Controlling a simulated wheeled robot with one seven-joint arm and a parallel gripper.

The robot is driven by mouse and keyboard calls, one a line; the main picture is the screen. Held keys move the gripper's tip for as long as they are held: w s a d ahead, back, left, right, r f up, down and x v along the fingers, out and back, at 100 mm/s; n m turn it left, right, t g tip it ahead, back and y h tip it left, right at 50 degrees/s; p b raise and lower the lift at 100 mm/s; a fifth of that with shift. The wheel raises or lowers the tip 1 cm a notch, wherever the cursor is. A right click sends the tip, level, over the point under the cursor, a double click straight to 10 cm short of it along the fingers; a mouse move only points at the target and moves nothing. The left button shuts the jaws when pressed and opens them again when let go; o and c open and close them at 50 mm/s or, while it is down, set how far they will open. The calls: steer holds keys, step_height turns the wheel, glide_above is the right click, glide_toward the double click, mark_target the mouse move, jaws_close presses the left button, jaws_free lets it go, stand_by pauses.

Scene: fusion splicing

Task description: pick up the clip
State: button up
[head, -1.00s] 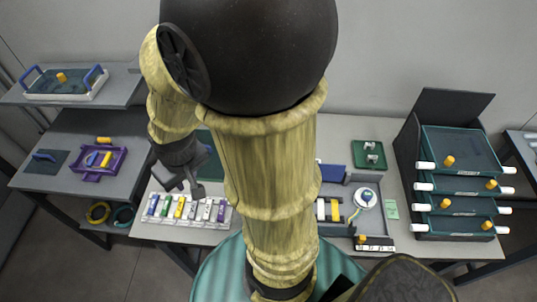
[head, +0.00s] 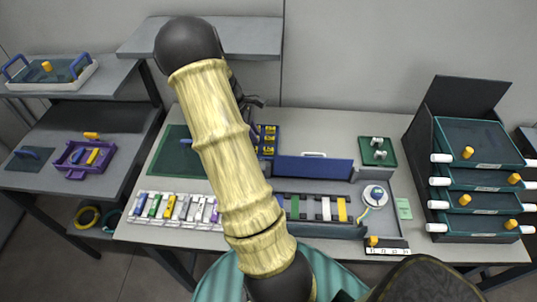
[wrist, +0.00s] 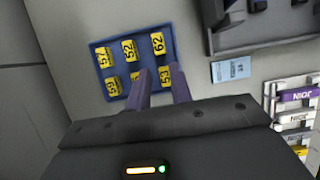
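Several small yellow clips with black numbers (wrist: 130,50) sit in rows in a blue tray (wrist: 119,43). The tray also shows in the head view (head: 277,128), partly behind my arm. In the wrist view my gripper (wrist: 160,75) has its two fingers apart, over the near edge of the tray. A yellow clip marked 53 (wrist: 166,76) shows between and beyond the fingertips. Nothing is seen held. In the head view the gripper (head: 256,101) is small, dark and partly hidden by my arm, so its opening cannot be told there.
A row of coloured cassettes in a clear rack (head: 176,208) lies at the table's front left. A dark blue panel (head: 314,169) and a grey station with coloured strips (head: 318,207) stand right of my arm. A drawer stack (head: 478,190) is at the right. A shelf (head: 235,38) hangs at the back.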

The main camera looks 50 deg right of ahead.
mark_target(267, 149)
steer(key=shift+x, duration=1.1)
steer(key=f, duration=0.1)
steer(key=s+d+f, duration=0.1)
steer(key=s+f, duration=0.1)
steer(key=shift+s+d+f, duration=0.1)
steer(key=shift+d+f, duration=0.25)
steer(key=shift+f, duration=0.4)
jaws_close()
